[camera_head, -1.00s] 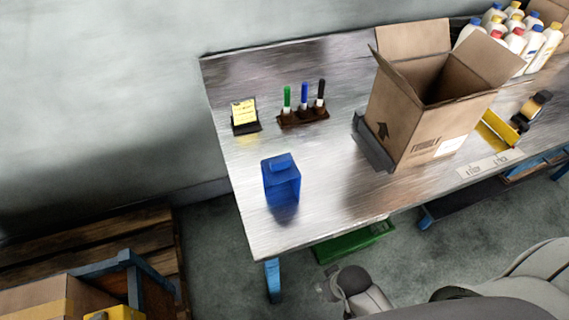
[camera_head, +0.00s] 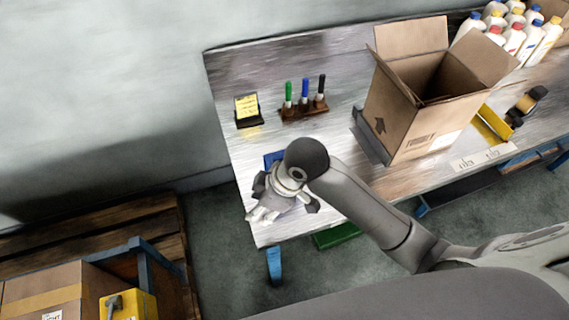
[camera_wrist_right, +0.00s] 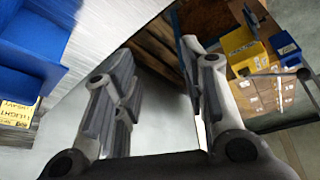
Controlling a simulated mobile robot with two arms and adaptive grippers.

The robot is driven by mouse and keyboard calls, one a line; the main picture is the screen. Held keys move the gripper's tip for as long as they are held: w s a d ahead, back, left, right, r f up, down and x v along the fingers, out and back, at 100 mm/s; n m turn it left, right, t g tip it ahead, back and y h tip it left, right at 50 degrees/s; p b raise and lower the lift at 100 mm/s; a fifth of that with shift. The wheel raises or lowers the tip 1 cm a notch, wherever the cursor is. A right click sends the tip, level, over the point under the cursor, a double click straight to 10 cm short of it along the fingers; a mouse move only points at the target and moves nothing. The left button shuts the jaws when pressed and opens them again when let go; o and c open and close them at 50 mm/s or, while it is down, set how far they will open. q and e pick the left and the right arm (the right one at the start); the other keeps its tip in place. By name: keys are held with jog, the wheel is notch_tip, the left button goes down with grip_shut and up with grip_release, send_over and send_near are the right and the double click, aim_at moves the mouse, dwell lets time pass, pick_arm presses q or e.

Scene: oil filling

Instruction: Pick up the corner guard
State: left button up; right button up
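A blue block-like piece that looks like the corner guard (camera_head: 273,158) stands on the near left part of the metal table. My right wrist and gripper cover most of it in the head view. In the right wrist view, the blue piece (camera_wrist_right: 35,45) is at the upper left, outside the fingers. My right gripper (camera_head: 262,214) is over the table's left end, on the near side of the blue piece. In the right wrist view, its fingers (camera_wrist_right: 158,65) are apart with nothing between them. My left gripper is not in view.
An open cardboard box (camera_head: 410,115) stands on the table, with white bottles (camera_head: 515,35) behind it. A marker holder (camera_head: 304,108) and a yellow note stand (camera_head: 248,110) are farther back. A yellow label (camera_wrist_right: 18,112) shows beside the blue piece. A wooden pallet (camera_head: 95,232) is left of the table.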

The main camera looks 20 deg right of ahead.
jog(key=w+d+r+n+h, duration=0.1)
jog(key=w+d+r+n, duration=0.1)
jog(key=w+d+r, duration=0.1)
jog(key=w+d+r+n+g+h, duration=0.1)
jog(key=w+d+r+n, duration=0.1)
jog(key=w+d+r, duration=0.1)
jog(key=w+d+r+n+g+h, duration=0.1)
jog(key=w+d+r+n+h, duration=0.1)
jog(key=w+d+r, duration=0.1)
jog(key=shift+w+r, duration=0.25)
jog(key=shift+w, duration=0.3)
jog(key=shift+w+r, duration=0.2)
jog(key=shift+w, duration=0.35)
notch_tip(320, 180, down, 4)
jog(key=shift+f+p, duration=0.25)
jog(key=shift+p, duration=0.35)
jog(key=shift+w+d+f+p, duration=0.2)
jog(key=shift+f+p, duration=0.15)
jog(key=shift+f, duration=0.2)
notch_tip(320, 180, down, 4)
jog(key=shift+w+d+r+p, duration=0.15)
jog(key=shift+p, duration=0.55)
jog(key=shift+f, duration=0.35)
jog(key=shift+c, duration=0.3)
